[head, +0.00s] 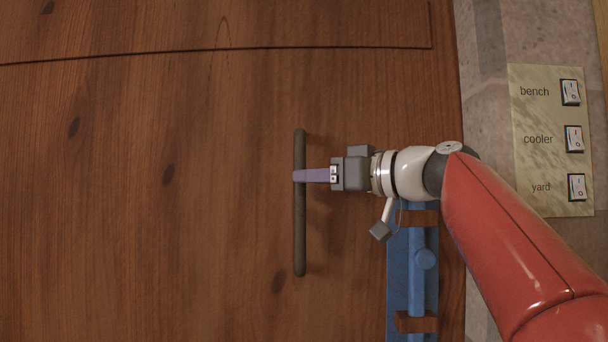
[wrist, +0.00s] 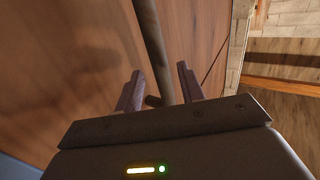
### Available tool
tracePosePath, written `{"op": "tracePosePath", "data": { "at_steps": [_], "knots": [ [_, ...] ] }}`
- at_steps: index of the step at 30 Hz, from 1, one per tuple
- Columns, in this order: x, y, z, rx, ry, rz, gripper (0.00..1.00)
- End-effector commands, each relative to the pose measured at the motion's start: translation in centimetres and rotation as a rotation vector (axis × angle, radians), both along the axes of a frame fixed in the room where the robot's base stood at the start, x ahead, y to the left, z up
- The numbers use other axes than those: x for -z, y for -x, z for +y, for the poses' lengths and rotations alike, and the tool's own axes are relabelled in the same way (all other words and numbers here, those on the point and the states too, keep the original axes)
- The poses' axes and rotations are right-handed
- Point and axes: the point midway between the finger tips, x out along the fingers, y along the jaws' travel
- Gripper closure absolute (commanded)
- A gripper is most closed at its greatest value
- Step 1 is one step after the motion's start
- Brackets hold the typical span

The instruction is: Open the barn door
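The brown wooden barn door (head: 150,220) fills most of the head view and also shows in the wrist view (wrist: 195,30). A dark upright bar handle (head: 300,235) stands out from it. My gripper (head: 300,176) reaches in from the right, with its purple fingers at the handle's upper part. In the wrist view the handle (wrist: 150,40) runs between the two fingers, with gaps visible on both sides. The gripper is open. A blue bolt (head: 417,300) on a blue plate with brown brackets sits near the door's right edge, its upper end partly hidden by my wrist.
A stone wall (head: 490,120) borders the door on the right. On it is a panel (head: 553,140) with switches labelled bench, cooler and yard. My red arm crosses the lower right. The door face left of the handle is clear.

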Motion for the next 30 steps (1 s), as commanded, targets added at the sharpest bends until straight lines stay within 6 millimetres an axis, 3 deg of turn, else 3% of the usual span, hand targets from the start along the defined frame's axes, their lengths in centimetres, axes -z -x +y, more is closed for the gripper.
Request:
{"op": "tracePosePath", "data": {
  "at_steps": [7, 17, 26, 30],
  "knots": [
    [-0.1, -1.8, 2.6, -0.001, 0.001, 0.002, 0.61],
    [0.0, -2.1, 3.0, 0.001, 0.001, 0.001, 0.61],
    [0.0, -2.1, 3.0, 0.001, 0.000, 0.001, 0.98],
    [0.0, -2.1, 3.0, 0.001, 0.000, 0.001, 1.00]
  ]
}}
